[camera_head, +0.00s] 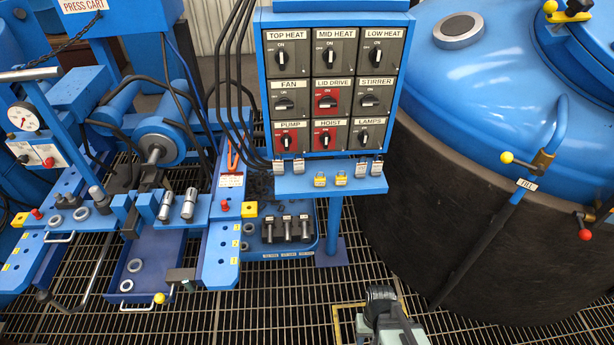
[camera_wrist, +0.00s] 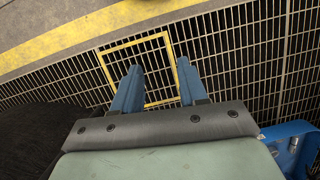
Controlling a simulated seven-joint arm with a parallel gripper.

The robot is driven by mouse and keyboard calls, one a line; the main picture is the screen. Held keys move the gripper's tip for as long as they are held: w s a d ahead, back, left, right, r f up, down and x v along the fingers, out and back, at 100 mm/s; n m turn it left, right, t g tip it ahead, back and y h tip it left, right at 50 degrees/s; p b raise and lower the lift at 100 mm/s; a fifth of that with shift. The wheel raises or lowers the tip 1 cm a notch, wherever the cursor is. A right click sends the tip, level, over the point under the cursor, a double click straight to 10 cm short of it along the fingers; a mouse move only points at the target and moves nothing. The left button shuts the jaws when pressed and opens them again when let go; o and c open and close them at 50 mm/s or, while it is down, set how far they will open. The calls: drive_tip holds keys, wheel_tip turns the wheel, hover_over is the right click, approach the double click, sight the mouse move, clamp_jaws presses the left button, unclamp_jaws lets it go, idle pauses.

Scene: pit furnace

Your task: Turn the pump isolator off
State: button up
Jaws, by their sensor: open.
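The pump isolator (camera_head: 287,140) is a black rotary knob on a red plate labelled PUMP. It is at the bottom left of the blue switch panel (camera_head: 258,75) in the head view. Its handle looks close to upright, toward the ON mark, though it is small in the picture. My gripper (camera_wrist: 159,67) is open and empty in the wrist view, its two blue fingers apart above the floor grating. In the head view my arm's end (camera_head: 381,296) is at the bottom, below and right of the panel, well apart from the isolator. The fingers are not clear there.
Other knobs sit close by: fan (camera_head: 284,104) above, hoist (camera_head: 324,138) to the right, and several more. A blue shelf (camera_head: 330,187) with tags juts out below the panel. Black cables (camera_head: 228,80) hang at its left. The blue furnace (camera_head: 500,100) stands right.

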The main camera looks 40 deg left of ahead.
drive_tip(key=s+a+r+m+t+y, duration=0.1)
drive_tip(key=s+a+r+y, duration=0.15)
drive_tip(key=a+r, duration=0.65)
drive_tip(key=s+a+r+y, duration=0.1)
drive_tip(key=a+r+y, duration=0.3)
drive_tip(key=a, duration=1.2)
drive_tip(key=s+a+r+m+t+y, duration=0.1)
drive_tip(key=s+a+r+y, duration=0.15)
drive_tip(key=a+r, duration=0.65)
drive_tip(key=m+t+y, duration=0.5)
drive_tip(key=m+t, duration=0.8)
drive_tip(key=m, duration=2)
approach(286, 142)
drive_tip(key=x, duration=0.9)
drive_tip(key=shift+w+a, duration=0.1)
drive_tip(key=shift+w, duration=0.1)
drive_tip(key=shift+c, duration=0.3)
